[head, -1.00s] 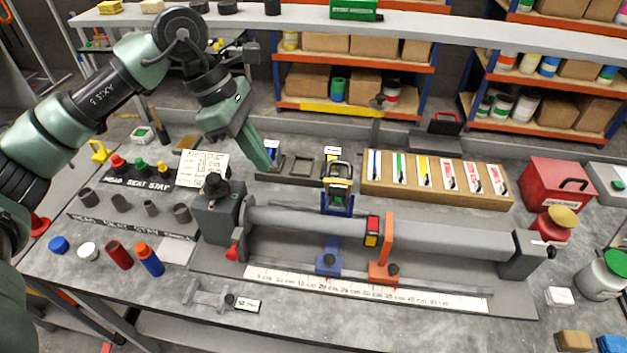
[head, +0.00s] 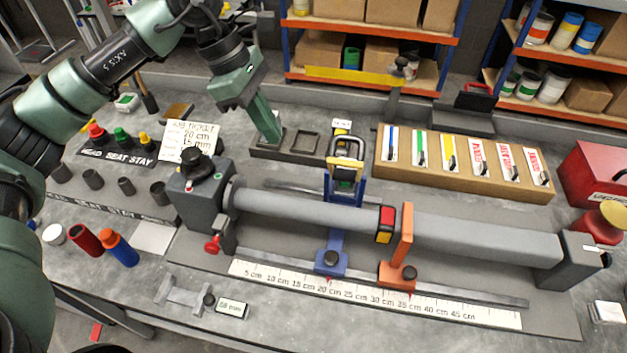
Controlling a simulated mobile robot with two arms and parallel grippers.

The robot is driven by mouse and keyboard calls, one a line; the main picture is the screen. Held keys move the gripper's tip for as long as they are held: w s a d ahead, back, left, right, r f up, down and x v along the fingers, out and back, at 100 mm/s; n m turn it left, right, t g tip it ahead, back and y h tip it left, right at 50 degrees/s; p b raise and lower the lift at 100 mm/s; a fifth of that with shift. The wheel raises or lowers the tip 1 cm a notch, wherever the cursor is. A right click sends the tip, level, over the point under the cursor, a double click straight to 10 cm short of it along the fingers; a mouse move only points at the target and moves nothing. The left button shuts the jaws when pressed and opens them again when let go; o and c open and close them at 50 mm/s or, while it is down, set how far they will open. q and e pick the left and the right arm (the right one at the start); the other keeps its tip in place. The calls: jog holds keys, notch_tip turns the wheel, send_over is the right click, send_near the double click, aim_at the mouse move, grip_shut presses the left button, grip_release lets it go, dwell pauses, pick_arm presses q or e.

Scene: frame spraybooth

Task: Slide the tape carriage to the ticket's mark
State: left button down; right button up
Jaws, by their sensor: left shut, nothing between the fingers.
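The blue tape carriage (head: 331,262) stands at the front rail, its foot above the 20 to 25 cm part of the white scale (head: 375,302). Its upright behind the grey tube (head: 300,210) carries a yellow-and-black piece (head: 346,148). The ticket (head: 188,141) stands at the rear left; it seems to read 20 cm and 15 mm, its small print unclear. My left gripper (head: 275,138) points down at the left end of the dark tray, shut and empty, apart from the carriage. My right gripper is out of view.
An orange bracket (head: 400,250) stands right of the carriage, beside a red-and-yellow block (head: 385,224) on the tube. The dark tray (head: 262,151) and a wooden rack (head: 465,178) lie behind. A small gauge (head: 188,293) lies in front.

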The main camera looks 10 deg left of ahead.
aim_at(325, 184)
pick_arm(q)
jog(key=d+f+p, duration=0.4)
jog(key=d+f, duration=0.3)
jog(key=f, duration=0.3)
jog(key=shift+d+f+p, duration=0.2)
jog(key=shift+d+p, duration=0.15)
jog(key=shift+p, duration=0.05)
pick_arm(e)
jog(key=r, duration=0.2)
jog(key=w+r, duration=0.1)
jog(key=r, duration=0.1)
pick_arm(q)
jog(key=shift+d+b, duration=0.75)
jog(key=shift+b, duration=0.3)
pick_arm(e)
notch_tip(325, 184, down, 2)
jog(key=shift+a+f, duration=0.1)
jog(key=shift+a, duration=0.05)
